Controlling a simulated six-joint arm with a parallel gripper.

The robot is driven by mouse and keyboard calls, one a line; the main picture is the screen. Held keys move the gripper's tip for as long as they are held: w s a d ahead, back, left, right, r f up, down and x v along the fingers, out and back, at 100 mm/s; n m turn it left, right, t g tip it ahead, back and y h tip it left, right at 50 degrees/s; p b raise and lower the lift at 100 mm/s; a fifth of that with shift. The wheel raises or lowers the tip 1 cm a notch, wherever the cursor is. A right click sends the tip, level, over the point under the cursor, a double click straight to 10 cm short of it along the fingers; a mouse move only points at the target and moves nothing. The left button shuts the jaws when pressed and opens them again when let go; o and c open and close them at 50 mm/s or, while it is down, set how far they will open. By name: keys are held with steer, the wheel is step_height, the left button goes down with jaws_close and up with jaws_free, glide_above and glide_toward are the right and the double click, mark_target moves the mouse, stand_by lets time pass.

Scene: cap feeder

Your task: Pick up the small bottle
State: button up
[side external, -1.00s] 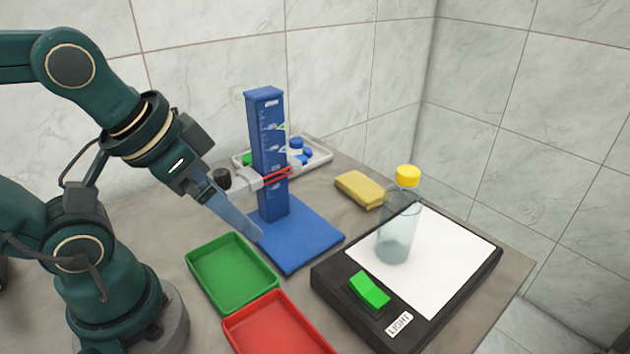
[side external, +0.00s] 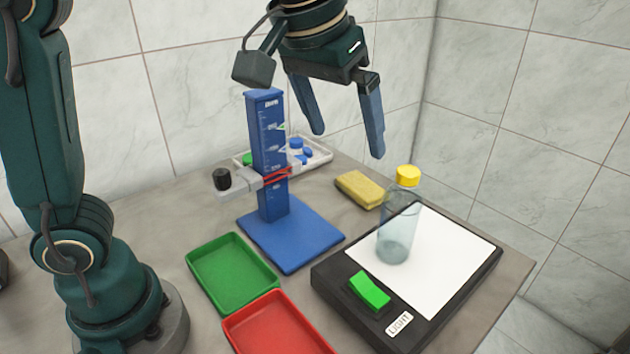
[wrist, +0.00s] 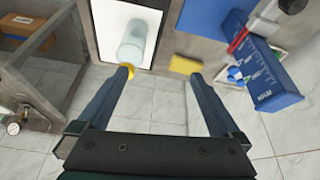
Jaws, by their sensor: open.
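A clear bottle (side external: 398,235) with a yellow cap (side external: 408,176) stands upright on the white panel of the black light box (side external: 330,285). My gripper (side external: 347,144) is open and empty, with its fingers pointing down, above and to the left of the cap. In the wrist view, the bottle (wrist: 132,42) lies ahead of the left fingertip of my gripper (wrist: 161,75), which is close to the yellow cap in the picture. Small blue-capped items (side external: 297,146) sit in the white tray (side external: 322,157) at the back, partly hidden by the blue column.
A blue column (side external: 266,130) on a blue base (side external: 300,240) carries a grey bracket with a black knob (side external: 222,179). A yellow sponge (side external: 359,189) lies behind the light box. Green (side external: 232,308) and red (side external: 240,338) trays stand at the front.

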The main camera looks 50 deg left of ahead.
steer(key=n, duration=0.1)
glide_above(400, 194)
steer(key=f, duration=0.2)
steer(key=a, duration=0.1)
steer(key=shift+s+f, duration=0.4)
steer(key=shift+w+d+f, duration=0.35)
steer(key=shift+d+f, duration=0.05)
steer(key=shift+d, duration=0.15)
step_height(400, 194, down, 6)
steer(key=shift+r, duration=0.15)
steer(key=shift+x, duration=2.75)
steer(key=shift+s+a, duration=0.1)
jaws_close()
